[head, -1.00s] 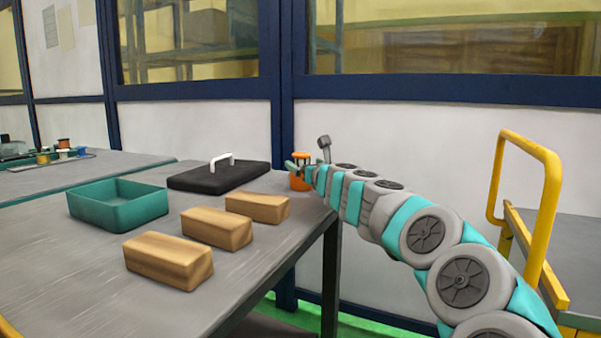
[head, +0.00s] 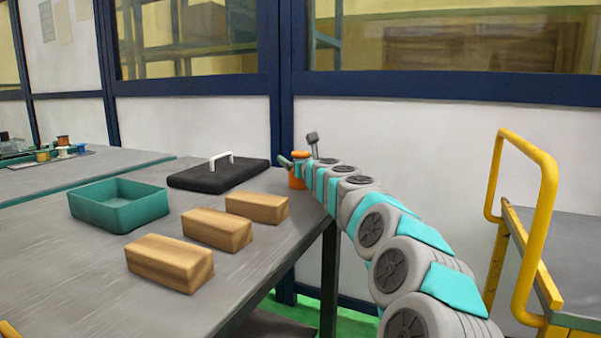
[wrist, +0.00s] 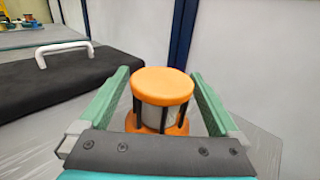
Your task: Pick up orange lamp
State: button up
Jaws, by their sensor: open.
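The orange lamp (wrist: 162,88) stands upright on the table, with an orange cap, a pale middle behind dark bars and an orange base. In the head view the lamp (head: 297,180) is at the table's far right corner, partly hidden by my gripper (head: 298,164). In the wrist view my gripper (wrist: 162,97) is open, with one green finger on each side of the lamp. A gap shows on both sides of the cap, so the fingers do not visibly touch it. The lower part of the base is hidden by the gripper's body.
A black case (head: 218,175) with a white handle lies left of the lamp. Several wooden blocks (head: 257,207) and a teal bin (head: 119,211) are on the grey table (head: 60,270). A yellow-railed cart (head: 548,215) stands at right. A wall is behind the lamp.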

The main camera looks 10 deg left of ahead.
grip_shut()
dwell(0.7)
